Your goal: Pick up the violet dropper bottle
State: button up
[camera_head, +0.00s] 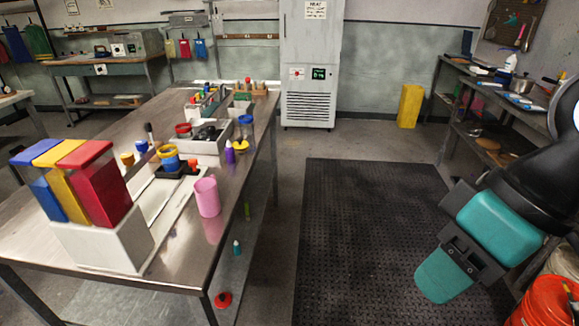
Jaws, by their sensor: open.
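The violet dropper bottle (229,152) stands upright near the right edge of the long metal table (182,248), about halfway along it. It is small in the picture, with a narrow pale tip. My gripper (445,276) is at the lower right, over the dark floor mat and well away from the bottle. It is open, and I see nothing held in it. A teal finger faces me.
A pink mug (207,197) stands nearer me than the bottle. A yellow object (241,146) is close on the bottle's right, and a grey tray (208,147) is behind-left. Red, yellow and blue bins (103,185) stand front left. The black mat (375,225) is clear.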

aim_at(229, 150)
jog(key=z, duration=1)
jog(key=i, duration=0.9)
jog(key=u, duration=0.45)
jog(key=i, duration=0.55)
jog(key=u, duration=1.25)
jog(key=i, duration=0.65)
jog(key=u, duration=0.45)
